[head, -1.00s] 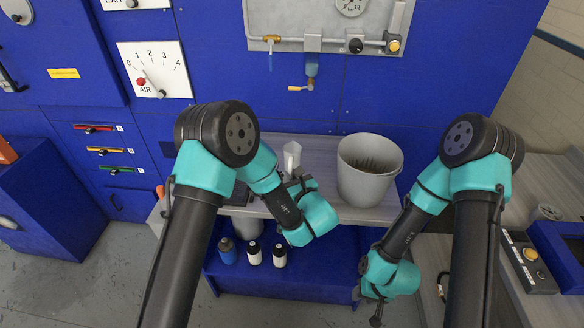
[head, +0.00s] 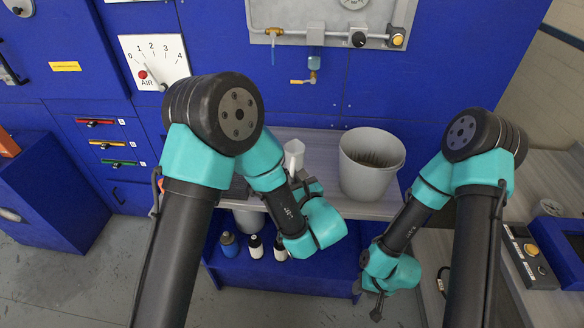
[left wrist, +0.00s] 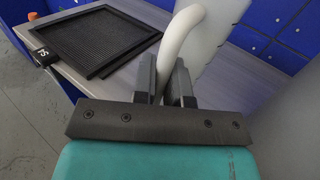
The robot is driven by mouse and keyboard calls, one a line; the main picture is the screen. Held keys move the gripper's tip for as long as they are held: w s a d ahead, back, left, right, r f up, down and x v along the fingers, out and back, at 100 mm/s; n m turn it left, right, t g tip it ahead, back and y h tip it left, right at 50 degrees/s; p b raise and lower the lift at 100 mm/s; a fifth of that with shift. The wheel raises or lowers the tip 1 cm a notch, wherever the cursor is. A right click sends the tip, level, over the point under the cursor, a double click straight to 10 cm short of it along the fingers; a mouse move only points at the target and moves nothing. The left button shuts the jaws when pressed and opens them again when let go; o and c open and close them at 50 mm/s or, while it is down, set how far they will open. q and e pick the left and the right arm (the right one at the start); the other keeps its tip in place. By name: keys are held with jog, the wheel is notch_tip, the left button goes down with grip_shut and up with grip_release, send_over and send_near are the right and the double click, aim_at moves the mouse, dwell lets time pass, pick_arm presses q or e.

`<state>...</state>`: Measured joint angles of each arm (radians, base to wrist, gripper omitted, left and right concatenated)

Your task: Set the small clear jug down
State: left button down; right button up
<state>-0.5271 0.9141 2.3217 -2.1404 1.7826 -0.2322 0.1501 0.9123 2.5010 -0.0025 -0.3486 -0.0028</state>
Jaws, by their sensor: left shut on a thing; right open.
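The small clear jug (head: 294,153), pale and whitish, is over the grey worktop (head: 330,147) left of the bucket in the head view. In the left wrist view its curved handle (left wrist: 181,38) rises between my left gripper's fingers (left wrist: 163,80), with the jug's body (left wrist: 218,40) beyond. My left gripper (head: 300,178) is shut on the handle. Whether the jug's base touches the worktop is hidden. My right gripper (head: 377,308) is open and empty, low in front of the worktop, apart from the jug.
A grey bucket (head: 368,182) stands on the worktop right of the jug. A black mesh tray (left wrist: 92,38) lies left of the jug in the left wrist view. Several bottles (head: 256,246) stand on the blue shelf below.

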pick_arm(q)
jog(key=s, duration=0.8)
jog(key=shift+s+r, duration=0.2)
jog(key=shift+r, duration=0.2)
